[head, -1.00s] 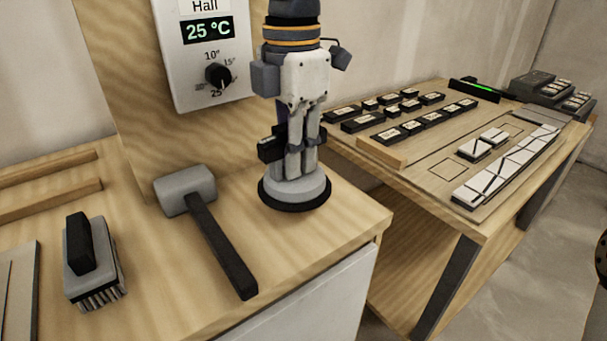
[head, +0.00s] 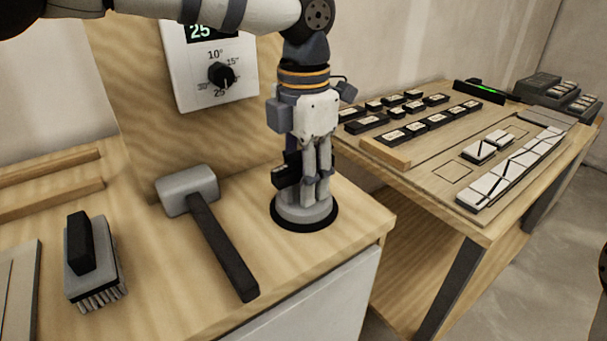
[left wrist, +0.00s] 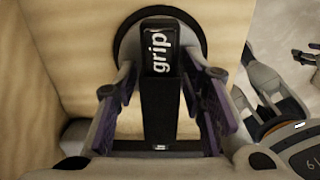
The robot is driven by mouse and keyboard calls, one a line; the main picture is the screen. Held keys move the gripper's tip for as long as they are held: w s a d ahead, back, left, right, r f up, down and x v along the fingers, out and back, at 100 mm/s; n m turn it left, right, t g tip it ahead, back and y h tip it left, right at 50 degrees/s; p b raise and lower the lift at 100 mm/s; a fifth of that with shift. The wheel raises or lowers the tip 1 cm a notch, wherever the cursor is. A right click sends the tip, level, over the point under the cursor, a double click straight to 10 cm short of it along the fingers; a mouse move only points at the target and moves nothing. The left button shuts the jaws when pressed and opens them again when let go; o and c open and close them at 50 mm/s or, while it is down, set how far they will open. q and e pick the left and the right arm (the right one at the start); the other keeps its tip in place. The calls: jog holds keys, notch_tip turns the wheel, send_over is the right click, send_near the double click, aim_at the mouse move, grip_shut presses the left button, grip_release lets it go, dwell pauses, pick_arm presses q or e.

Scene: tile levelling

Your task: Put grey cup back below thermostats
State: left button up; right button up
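The grey cup (head: 305,212) is a round grey disc with a black rim and a black handle. It stands upright at the bench's right end, low over the wood or on it; I cannot tell if it touches. My left gripper (head: 315,180) points down from above with its fingers around the handle. The thermostat (head: 215,62) is on the upright board, behind and left of the cup, partly hidden by my arm.
A mallet (head: 188,190) lies left of the cup, its handle pointing to the front. A brush (head: 92,260) lies further left. The bench's right edge is close to the cup. Another table (head: 425,205) with tiles and dark blocks stands to the right, beyond a gap.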

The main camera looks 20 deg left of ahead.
pick_arm(q)
notch_tip(320, 180, up, 12)
jog(key=shift+r, duration=0.15)
dwell(0.4)
